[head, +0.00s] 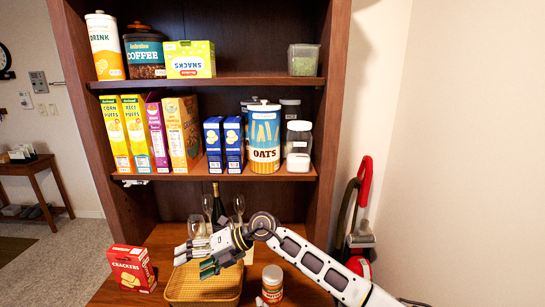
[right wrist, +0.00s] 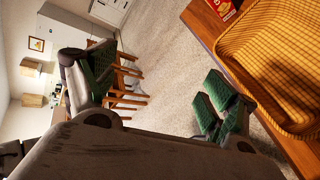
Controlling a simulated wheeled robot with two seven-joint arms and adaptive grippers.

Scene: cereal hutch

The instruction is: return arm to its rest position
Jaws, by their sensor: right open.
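My right arm (head: 313,262) reaches in from the lower right in the head view. Its gripper (head: 203,258) is open and empty, above the wicker tray on the hutch counter. In the right wrist view the green-padded fingers of the right gripper (right wrist: 155,85) stand wide apart with nothing between them. Beyond them are the floor and the counter edge. My left gripper is in neither view.
The wicker tray (head: 205,299) lies below the gripper. A red crackers box (head: 132,268) stands left of it and a small jar (head: 272,284) right. Glasses and a dark bottle (head: 217,205) stand behind. Cereal boxes (head: 181,133) and an oats canister (head: 264,138) fill the shelf above.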

